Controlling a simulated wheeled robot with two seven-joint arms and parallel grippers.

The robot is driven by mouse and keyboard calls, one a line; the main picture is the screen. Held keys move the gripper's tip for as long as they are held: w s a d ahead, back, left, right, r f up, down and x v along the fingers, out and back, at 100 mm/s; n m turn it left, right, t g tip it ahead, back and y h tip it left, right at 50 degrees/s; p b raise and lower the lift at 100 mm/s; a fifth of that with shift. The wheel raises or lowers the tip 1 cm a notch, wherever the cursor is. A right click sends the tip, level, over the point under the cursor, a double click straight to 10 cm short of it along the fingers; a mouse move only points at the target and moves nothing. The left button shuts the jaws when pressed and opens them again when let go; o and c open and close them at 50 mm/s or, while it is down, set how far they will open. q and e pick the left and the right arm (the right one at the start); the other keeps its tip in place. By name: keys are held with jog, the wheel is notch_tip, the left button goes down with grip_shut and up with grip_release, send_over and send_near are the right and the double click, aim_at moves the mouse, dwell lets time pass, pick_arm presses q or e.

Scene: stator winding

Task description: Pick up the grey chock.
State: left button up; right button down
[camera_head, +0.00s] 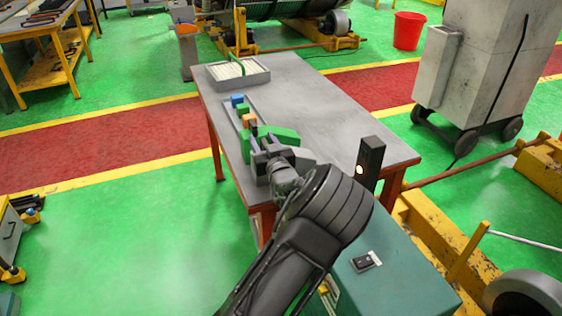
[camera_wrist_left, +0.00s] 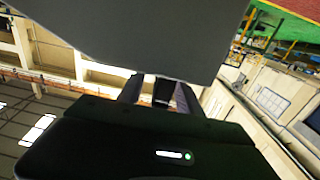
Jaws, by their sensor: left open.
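The grey chock (camera_head: 304,158) is a light grey block near the front left part of the table, just right of my left gripper. My left gripper (camera_head: 262,152) is open, low over the table's left edge among the blocks. In the left wrist view its two dark fingers (camera_wrist_left: 158,92) show apart. A large plain grey surface (camera_wrist_left: 150,35) fills the top of that view, very close to the camera, and hides part of the fingers; it looks like the chock, but I cannot tell for certain. Whether the fingers touch the chock is hidden. My right gripper is not in view.
Green (camera_head: 284,134), orange (camera_head: 249,121) and blue (camera_head: 237,100) blocks line the left side of the grey table (camera_head: 330,105). A tray of white strips (camera_head: 238,72) stands at the back. A dark post with a light (camera_head: 369,160) stands at the front right. The table's middle is clear.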

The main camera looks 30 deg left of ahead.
pick_arm(q)
jog(key=shift+w+a, duration=0.3)
jog(key=shift+a, duration=0.15)
jog(key=shift+c, duration=0.4)
grip_shut()
dwell(0.4)
